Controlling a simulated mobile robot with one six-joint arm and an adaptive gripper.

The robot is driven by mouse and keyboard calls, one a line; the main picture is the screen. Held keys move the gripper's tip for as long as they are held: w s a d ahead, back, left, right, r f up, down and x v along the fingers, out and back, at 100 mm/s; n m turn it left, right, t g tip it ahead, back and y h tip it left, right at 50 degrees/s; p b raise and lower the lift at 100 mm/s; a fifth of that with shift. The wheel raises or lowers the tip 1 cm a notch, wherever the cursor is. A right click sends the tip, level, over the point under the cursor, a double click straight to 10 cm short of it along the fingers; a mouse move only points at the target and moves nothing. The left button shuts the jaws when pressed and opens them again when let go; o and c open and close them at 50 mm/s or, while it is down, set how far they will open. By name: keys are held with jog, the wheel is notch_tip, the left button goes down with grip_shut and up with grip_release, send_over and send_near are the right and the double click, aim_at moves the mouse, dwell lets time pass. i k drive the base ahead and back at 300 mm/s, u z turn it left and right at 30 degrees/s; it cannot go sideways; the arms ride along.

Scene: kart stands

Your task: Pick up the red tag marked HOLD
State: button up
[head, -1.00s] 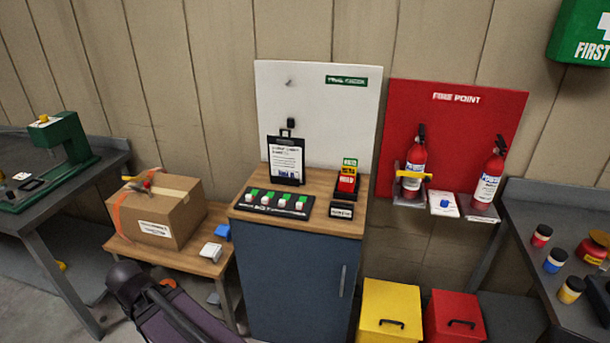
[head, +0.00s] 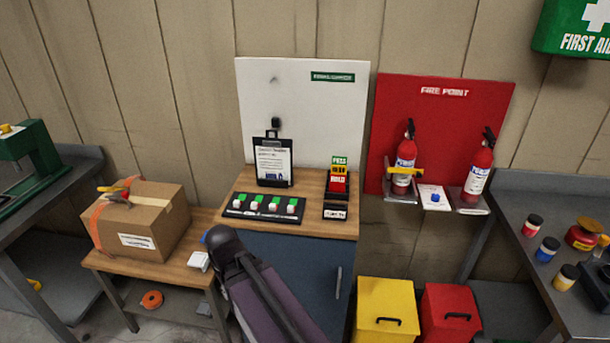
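The red tag marked HOLD (head: 338,184) sits in a small dark rack on the right side of the blue cabinet's wooden top. A yellow tag (head: 338,169) and a green tag (head: 339,161) stand behind it in the same rack. My arm reaches up from the bottom of the head view, in front of the cabinet and left of the rack. My gripper's fingers do not show, so whether it is open or shut is hidden.
A black strip with several green-and-white blocks (head: 264,207) lies left of the rack. A clipboard (head: 273,162) stands behind it against the white board (head: 300,110). A cardboard box (head: 140,224) is on the low table at left. Fire extinguishers (head: 403,165) hang at right.

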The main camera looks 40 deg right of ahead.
aim_at(337, 182)
jog(key=z, duration=0.7)
jog(key=k, duration=1)
jog(key=u, duration=0.05)
jog(key=i, duration=0.9)
